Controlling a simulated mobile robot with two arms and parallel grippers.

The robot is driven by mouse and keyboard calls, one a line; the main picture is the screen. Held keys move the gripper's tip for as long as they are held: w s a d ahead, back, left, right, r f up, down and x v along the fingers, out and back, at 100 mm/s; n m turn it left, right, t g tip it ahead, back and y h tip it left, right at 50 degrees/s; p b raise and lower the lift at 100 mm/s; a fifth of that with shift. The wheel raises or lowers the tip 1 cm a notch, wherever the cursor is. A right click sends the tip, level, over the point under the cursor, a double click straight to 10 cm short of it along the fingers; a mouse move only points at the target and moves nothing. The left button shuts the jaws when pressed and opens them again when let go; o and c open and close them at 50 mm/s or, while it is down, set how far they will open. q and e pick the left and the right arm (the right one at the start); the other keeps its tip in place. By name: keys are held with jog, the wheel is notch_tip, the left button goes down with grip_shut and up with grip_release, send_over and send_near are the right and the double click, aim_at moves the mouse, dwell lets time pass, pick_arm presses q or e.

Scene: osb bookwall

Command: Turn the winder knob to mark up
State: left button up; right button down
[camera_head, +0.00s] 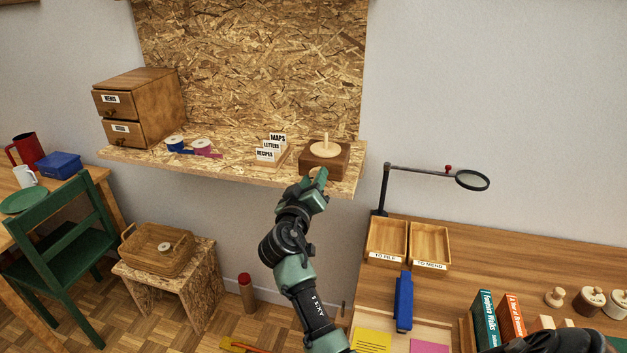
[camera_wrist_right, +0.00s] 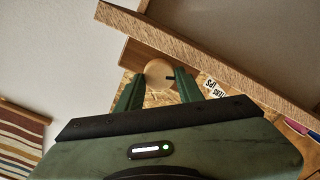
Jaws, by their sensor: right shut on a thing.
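The winder (camera_head: 325,158) is a dark wooden block with a pale disc and upright peg on top, standing near the right end of the chipboard shelf. Its round pale knob (camera_wrist_right: 158,73) sits on the front face, with a short dark mark that points to the right in the wrist view. My right gripper (camera_head: 318,178) is shut on the knob, one green finger on each side; the gripper (camera_wrist_right: 157,84) also shows in the wrist view. In the head view the fingers mostly hide the knob. My left gripper is not in view.
Card dividers (camera_head: 268,150) stand just left of the winder, and ribbon spools (camera_head: 203,146) lie farther left by a small drawer cabinet (camera_head: 140,105). A magnifier arm (camera_head: 420,171) rises from the desk at right. The shelf's front edge (camera_head: 230,174) is close to my wrist.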

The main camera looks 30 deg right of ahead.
jog(key=shift+r, duration=0.15)
jog(key=c, duration=1)
grip_release()
jog(key=shift+o, duration=0.5)
jog(key=shift+d, duration=0.1)
